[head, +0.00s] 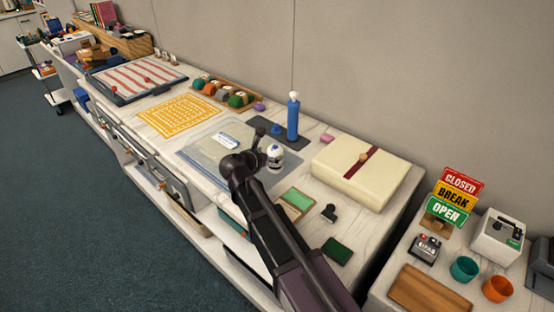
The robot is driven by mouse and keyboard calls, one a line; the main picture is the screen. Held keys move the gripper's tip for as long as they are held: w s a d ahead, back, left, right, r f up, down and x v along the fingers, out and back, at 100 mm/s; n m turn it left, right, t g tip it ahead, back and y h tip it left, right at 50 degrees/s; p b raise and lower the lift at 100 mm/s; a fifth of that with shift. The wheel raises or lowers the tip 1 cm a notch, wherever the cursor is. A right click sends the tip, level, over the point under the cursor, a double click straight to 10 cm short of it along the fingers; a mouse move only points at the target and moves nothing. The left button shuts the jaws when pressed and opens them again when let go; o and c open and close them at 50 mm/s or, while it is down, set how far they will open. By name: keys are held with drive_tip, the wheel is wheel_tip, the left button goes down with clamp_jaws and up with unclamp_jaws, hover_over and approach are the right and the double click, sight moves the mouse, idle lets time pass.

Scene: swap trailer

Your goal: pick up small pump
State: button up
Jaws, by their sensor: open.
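A slim blue upright cylinder with a white knob on top, which looks like the small pump (293,121), stands on a dark mat (267,126) toward the back of the counter. My arm reaches up from the bottom of the head view. My gripper (260,144) is at its end, open, over the clear sheet (192,153) on the counter. It is to the left of and nearer than the blue pump, apart from it in the picture. The fingers are small and dark, and the arm hides part of the counter beneath.
A white bottle (275,157) stands just right of my gripper. A cream box with a dark band (339,172) lies to the right. A wooden tray of coloured balls (228,96) lies behind left. The wall is close behind.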

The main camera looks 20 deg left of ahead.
drive_tip(key=shift+b+x, duration=0.65)
drive_tip(key=shift+x, duration=1.3)
drive_tip(key=shift+f, duration=0.1)
drive_tip(key=shift+s, duration=0.1)
drive_tip(key=c, duration=1.2)
